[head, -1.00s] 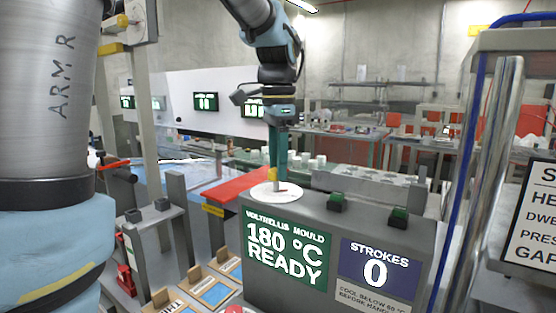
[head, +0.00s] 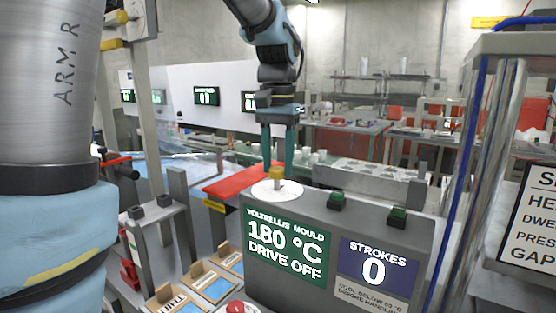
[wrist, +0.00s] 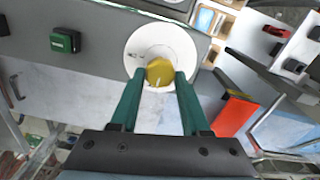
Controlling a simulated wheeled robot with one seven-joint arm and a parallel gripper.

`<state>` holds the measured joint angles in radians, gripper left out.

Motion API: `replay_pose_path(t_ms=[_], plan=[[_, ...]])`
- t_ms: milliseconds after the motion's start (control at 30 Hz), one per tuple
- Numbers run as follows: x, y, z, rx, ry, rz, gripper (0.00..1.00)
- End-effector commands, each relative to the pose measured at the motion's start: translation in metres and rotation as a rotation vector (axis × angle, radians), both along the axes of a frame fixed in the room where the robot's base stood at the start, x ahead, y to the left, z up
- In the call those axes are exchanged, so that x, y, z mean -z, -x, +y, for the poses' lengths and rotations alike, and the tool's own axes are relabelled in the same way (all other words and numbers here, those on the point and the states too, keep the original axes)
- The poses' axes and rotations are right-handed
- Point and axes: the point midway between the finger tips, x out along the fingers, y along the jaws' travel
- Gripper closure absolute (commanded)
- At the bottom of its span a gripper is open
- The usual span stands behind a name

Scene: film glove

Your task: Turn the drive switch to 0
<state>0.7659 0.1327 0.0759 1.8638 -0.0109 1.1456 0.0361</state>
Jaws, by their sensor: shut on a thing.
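The drive switch is a yellow knob (head: 277,173) on a round white dial (head: 263,190) on top of the grey mould console (head: 330,207). In the wrist view the knob (wrist: 160,72) sits between my two green fingertips, with a pale mark on its face. My gripper (head: 278,166) points down from above and is shut on the knob, one finger on each side. The dial's own markings are too small to read. The console's green display (head: 286,245) reads "180 °C DRIVE OFF".
A blue display (head: 374,266) reads "STROKES 0". A red plate (head: 245,180) lies behind left. A metal post (head: 488,170) stands at the right.

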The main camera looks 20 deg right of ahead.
Motion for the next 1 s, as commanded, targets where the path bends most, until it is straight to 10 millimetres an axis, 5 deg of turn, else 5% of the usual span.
replay_pose_path(t_ms=[667,700,1000], plan=[[0.0,-0.0002,0.0002,-0.067,0.0,0.0,1.0],[-0.0001,-0.0002,0.0002,-0.067,0.0,0.0,0.53],[0.0,-0.0002,0.0002,-0.066,0.0,0.0,0.24]])
